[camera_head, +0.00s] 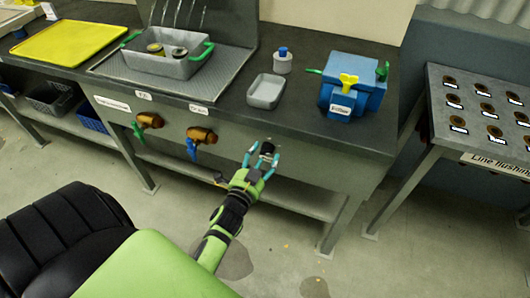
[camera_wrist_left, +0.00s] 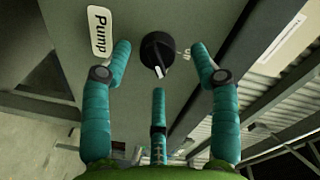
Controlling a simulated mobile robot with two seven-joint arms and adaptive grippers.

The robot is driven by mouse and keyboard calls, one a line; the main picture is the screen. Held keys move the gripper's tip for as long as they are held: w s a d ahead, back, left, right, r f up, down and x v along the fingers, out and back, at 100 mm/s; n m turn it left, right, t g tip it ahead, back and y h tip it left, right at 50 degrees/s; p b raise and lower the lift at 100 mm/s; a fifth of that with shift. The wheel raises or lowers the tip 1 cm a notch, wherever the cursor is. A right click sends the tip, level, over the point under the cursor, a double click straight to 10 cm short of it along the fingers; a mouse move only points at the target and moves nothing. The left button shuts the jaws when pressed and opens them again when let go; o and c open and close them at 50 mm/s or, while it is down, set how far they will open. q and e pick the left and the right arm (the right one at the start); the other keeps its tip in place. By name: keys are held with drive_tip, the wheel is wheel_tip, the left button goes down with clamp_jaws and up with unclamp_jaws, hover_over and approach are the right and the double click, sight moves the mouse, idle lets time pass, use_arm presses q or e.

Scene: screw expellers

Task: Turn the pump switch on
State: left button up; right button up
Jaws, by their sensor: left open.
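The pump switch is a round black knob (camera_wrist_left: 157,53) with a pale pointer, on the grey front panel under the counter. A white "Pump" label (camera_wrist_left: 99,33) is beside it in the left wrist view. In the head view the knob (camera_head: 267,147) is partly hidden by my left gripper (camera_head: 263,156). That gripper is open, its teal fingers spread around the knob, one on each side and a third below in the wrist view. I cannot tell whether any finger touches the knob. The pointer aims down and slightly right in the wrist view. My right gripper is not in view.
Two brass valves, with a green handle (camera_head: 138,131) and a blue handle (camera_head: 192,149), are on the panel to the left. A blue filter box (camera_head: 352,90), a grey tray (camera_head: 266,91) and a sink bin (camera_head: 166,65) are on the counter. A flushing table (camera_head: 478,110) stands right.

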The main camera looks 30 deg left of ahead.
use_arm(q)
drive_tip(key=shift+v, duration=2.7)
drive_tip(key=shift+r, duration=0.1)
